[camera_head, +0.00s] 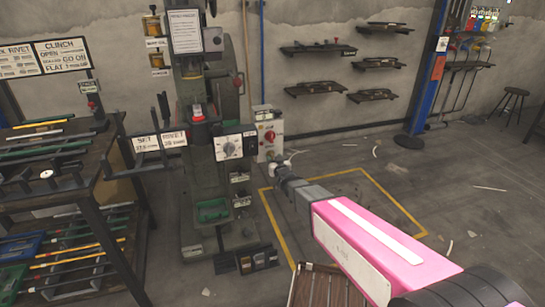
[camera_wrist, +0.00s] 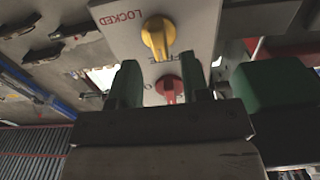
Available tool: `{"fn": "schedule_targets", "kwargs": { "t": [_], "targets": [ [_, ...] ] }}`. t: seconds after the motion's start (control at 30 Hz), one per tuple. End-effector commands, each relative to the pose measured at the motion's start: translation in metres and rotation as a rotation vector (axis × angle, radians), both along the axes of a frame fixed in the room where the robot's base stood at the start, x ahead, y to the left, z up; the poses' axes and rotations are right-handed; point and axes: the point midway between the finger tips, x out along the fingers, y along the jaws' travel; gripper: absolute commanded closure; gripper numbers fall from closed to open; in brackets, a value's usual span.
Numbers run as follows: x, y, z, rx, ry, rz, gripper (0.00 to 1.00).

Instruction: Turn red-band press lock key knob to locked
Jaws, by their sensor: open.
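In the wrist view, a pale panel (camera_wrist: 110,42) shows upside down. It carries a yellow knob (camera_wrist: 158,37) and a red knob (camera_wrist: 168,88). The word LOCKED is printed to the left of the yellow knob, whose grip runs roughly up and down the picture. My gripper (camera_wrist: 160,70) is open, its two green fingers apart, and nothing is held. The yellow knob lies just beyond the fingertips; the red knob shows between the fingers. In the head view, my gripper (camera_head: 278,168) is close to the control box (camera_head: 265,142) with its red knob (camera_head: 270,135). The yellow knob is not clear there.
A rack table (camera_head: 60,180) with tools is at the left. Floor inside the yellow outline (camera_head: 400,207) is mostly clear. Wall shelves (camera_head: 318,48) hang behind.

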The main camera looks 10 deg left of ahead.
Motion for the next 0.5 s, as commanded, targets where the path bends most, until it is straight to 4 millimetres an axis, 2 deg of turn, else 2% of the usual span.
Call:
{"fn": "schedule_targets", "kwargs": {
  "t": [0.03,0.2,0.5],
  "targets": [
    [0.011,0.007,-0.001,0.001,-0.001,0.0,0.57],
    [0.028,0.017,0.0,0.0,0.0,0.0,0.57],
    [0.031,0.019,0.0,-0.001,0.001,0.0,0.57]
  ]
}}
